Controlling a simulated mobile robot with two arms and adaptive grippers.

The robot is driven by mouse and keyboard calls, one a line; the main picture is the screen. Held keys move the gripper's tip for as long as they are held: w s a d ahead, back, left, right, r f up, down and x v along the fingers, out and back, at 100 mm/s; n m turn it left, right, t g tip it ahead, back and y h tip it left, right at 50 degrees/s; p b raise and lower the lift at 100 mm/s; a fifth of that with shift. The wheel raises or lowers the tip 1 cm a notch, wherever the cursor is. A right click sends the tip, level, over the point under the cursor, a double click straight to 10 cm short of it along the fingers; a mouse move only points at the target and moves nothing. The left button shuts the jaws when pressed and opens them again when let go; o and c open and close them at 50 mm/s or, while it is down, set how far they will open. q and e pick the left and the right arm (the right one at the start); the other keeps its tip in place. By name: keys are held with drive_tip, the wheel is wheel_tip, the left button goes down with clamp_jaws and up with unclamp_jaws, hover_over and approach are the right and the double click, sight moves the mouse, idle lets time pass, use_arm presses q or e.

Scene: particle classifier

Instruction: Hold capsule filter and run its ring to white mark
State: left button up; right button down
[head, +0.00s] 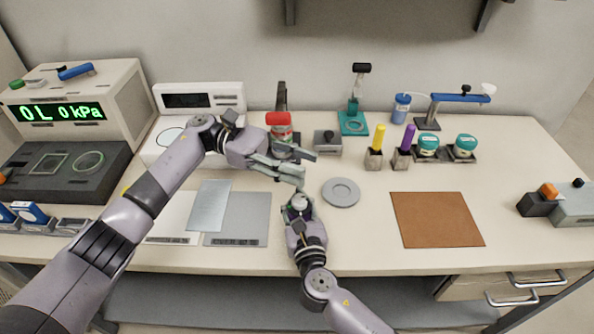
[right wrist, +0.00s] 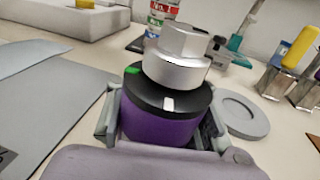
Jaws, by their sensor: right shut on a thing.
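The capsule filter (right wrist: 165,110) has a purple body, a black collar and a silver hexagonal top. In the right wrist view it stands upright between the fingers of my right gripper (right wrist: 160,125). A white mark (right wrist: 168,104) is on the collar's near side, and a green mark (right wrist: 132,70) is on its left edge. The two marks are clearly apart. In the head view my right gripper (head: 300,206) is near the middle of the bench, shut on the filter, which is mostly hidden. My left gripper (head: 300,164) is open and empty, just behind and above the filter.
A grey round dish (head: 341,193) lies right of the filter, and a brown mat (head: 436,219) further right. Grey plates (head: 238,218) lie to the left. A red-capped bottle (head: 279,125), yellow and purple markers (head: 404,146) and jars stand behind. The front middle is free.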

sight(300, 197)
use_arm(q)
drive_tip(key=shift+o, duration=0.6)
drive_tip(key=shift+o, duration=0.6)
drive_tip(key=s+d+r+n+t+y, duration=0.1)
drive_tip(key=s+d+n+t+y, duration=0.2)
drive_tip(key=n+y, duration=0.85)
drive_tip(key=w+a+r+n+t+y, duration=0.25)
drive_tip(key=n+t+y, duration=0.25)
drive_tip(key=n, duration=0.8)
drive_tip(key=shift+m, duration=0.25)
wheel_tip(300, 197, down, 12)
drive_tip(key=shift+w+f, duration=0.1)
